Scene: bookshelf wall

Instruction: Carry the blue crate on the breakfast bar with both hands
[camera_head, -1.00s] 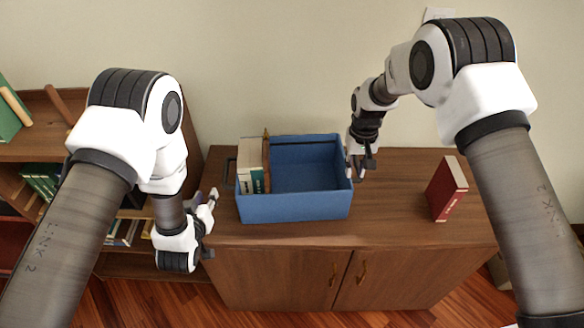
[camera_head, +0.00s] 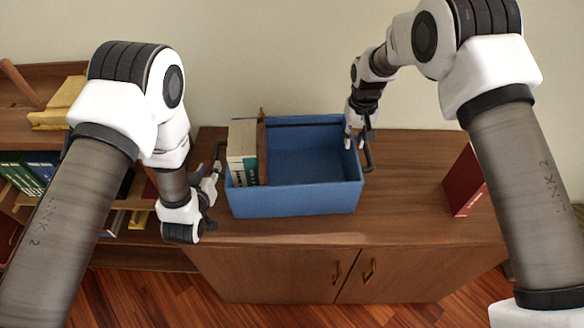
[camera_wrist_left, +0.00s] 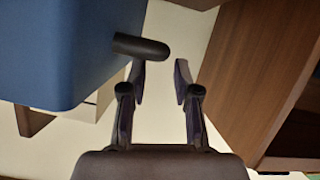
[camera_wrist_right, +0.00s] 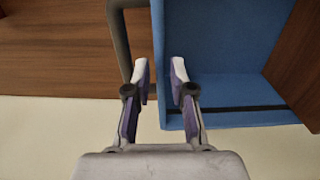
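The blue crate (camera_head: 295,200) stands upright on the brown wooden cabinet top (camera_head: 410,200). A pale book with teal (camera_head: 242,160) and a brown book (camera_head: 262,155) stand in its left end. Dark handles stick out at its left side (camera_head: 217,158) and right side (camera_head: 369,160). My left gripper (camera_head: 212,188) is open beside the left handle; in the left wrist view the handle end (camera_wrist_left: 140,47) lies just past one fingertip. My right gripper (camera_head: 358,138) is open at the right rim; in the right wrist view the handle (camera_wrist_right: 120,45) lies outside its left finger.
A red book (camera_head: 464,182) stands on the cabinet top at the right. A shelf with books and a yellow object (camera_head: 60,105) is at the left. The pale wall is close behind the crate. The cabinet top between crate and red book is clear.

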